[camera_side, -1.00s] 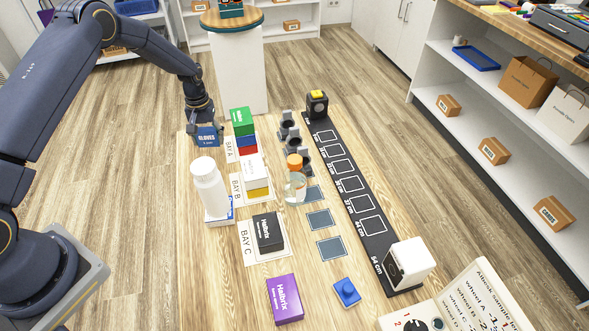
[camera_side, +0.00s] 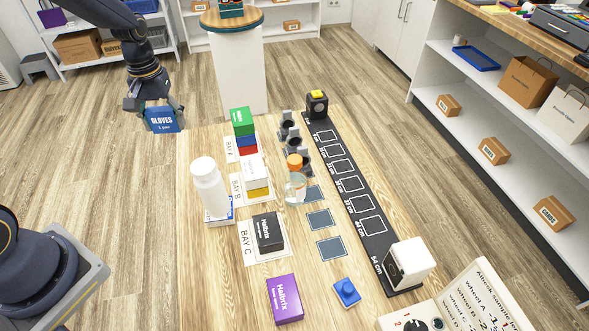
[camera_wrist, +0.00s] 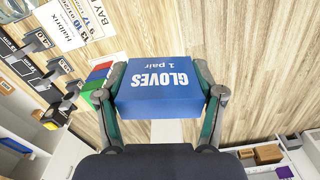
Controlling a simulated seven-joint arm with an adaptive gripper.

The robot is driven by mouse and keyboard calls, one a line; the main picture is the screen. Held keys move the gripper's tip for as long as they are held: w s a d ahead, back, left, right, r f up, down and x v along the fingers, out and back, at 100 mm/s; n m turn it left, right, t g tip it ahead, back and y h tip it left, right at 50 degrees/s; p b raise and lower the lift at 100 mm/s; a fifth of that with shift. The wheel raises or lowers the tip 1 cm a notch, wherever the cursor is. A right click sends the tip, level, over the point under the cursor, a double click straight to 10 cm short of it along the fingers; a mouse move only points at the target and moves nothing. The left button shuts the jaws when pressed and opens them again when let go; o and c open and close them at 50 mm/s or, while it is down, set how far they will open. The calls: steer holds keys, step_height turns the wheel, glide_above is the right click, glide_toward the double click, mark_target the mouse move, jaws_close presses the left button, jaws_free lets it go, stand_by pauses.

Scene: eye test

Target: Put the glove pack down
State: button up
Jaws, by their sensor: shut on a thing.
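The glove pack (camera_side: 162,119) is a blue box with white "GLOVES 1 pair" lettering. My gripper (camera_side: 153,108) is shut on it and holds it in the air near the far left corner of the wooden table (camera_side: 205,260). In the side view the pack appears at or just beyond the table's left edge; its exact height is hard to tell. In the wrist view the pack (camera_wrist: 160,86) sits between the two fingers (camera_wrist: 162,100), its lettered face toward the camera.
On the table, a stack of coloured boxes (camera_side: 242,122) stands at bay A, right of the pack. A white bottle (camera_side: 210,188) stands nearer the front. A black measuring strip (camera_side: 350,185) runs along the right side. Floor (camera_side: 130,200) lies open left of the table.

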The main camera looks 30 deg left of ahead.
mark_target(160, 109)
step_height(160, 109, up, 4)
steer(key=shift+f, duration=0.15)
steer(key=s+d+m, duration=0.4)
steer(key=d, duration=0.7)
steer(key=s+d+m, duration=0.3)
steer(key=d, duration=0.8)
steer(key=s+d+m, duration=0.4)
steer(key=d, duration=0.8)
step_height(160, 109, down, 11)
steer(key=w+d+f, duration=0.2)
steer(key=w+f, duration=0.1)
steer(key=w, duration=0.1)
steer(key=w+d+f, duration=0.2)
steer(key=w+f, duration=0.1)
steer(key=w+d+f, duration=0.2)
steer(key=w+f, duration=0.1)
steer(key=w, duration=0.1)
steer(key=shift+w+d+f, duration=0.25)
steer(key=shift+w+d, duration=0.05)
steer(key=shift+d, duration=0.05)
steer(key=shift+w+d+f, duration=0.1)
steer(key=shift+f, duration=0.85)
steer(key=shift+w+d+f, duration=0.1)
steer(key=shift+f, duration=0.8)
steer(key=shift+f, duration=0.1)
